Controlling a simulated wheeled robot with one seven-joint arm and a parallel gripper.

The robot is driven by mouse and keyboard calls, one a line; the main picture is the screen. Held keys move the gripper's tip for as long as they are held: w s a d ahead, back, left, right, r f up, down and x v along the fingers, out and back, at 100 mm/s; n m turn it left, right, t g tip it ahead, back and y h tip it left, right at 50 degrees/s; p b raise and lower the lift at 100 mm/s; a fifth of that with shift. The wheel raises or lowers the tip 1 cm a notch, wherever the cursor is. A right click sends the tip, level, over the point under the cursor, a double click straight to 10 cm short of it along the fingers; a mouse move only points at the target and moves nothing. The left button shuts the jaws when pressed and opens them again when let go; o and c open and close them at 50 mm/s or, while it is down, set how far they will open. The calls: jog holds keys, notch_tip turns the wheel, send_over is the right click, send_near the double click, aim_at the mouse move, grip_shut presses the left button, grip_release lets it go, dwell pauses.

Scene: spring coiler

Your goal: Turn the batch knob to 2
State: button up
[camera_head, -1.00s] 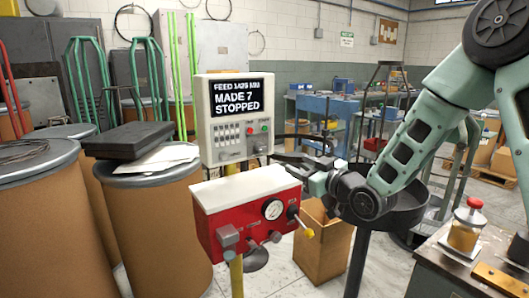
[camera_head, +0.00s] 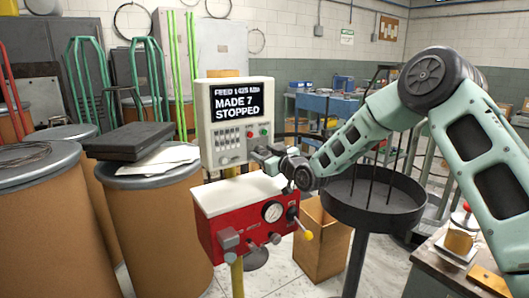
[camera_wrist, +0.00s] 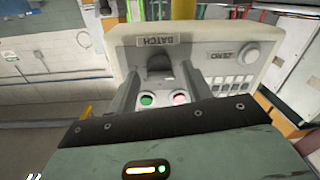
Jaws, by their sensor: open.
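The control box (camera_head: 203,120) is cream, with a black screen (camera_head: 236,103) showing a feed line, "MADE 7" and "STOPPED". In the wrist view its panel appears upside down. The batch knob (camera_wrist: 159,64) is dark grey, below the "BATCH" label (camera_wrist: 156,40) in that picture. My gripper (camera_wrist: 160,74) is open, with one finger on each side of the knob in the picture; I cannot tell whether they touch it. In the head view my gripper (camera_head: 262,154) is at the panel's lower right and hides the knob. The knob's setting cannot be read.
A green button (camera_wrist: 147,100) and a red button (camera_wrist: 180,99) lie close to the fingers. A "ZERO" button (camera_wrist: 219,57) and several slots are beside them. The red machine (camera_head: 245,220) is below. A round dark tray (camera_head: 375,208) stands under my arm.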

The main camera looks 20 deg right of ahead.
jog(key=shift+w, duration=0.15)
jog(key=c, duration=0.9)
jog(key=shift+c, duration=0.2)
jog(key=shift+m+b, duration=0.35)
jog(key=shift+m, duration=0.05)
jog(key=m+b, duration=0.2)
jog(key=m, duration=0.4)
jog(key=m+b, duration=0.2)
jog(key=m, duration=0.3)
jog(key=m+b, duration=0.2)
jog(key=m, duration=0.4)
jog(key=shift+f+m+t+h, duration=0.25)
jog(key=shift+m+t+h, duration=0.05)
jog(key=shift+t, duration=0.1)
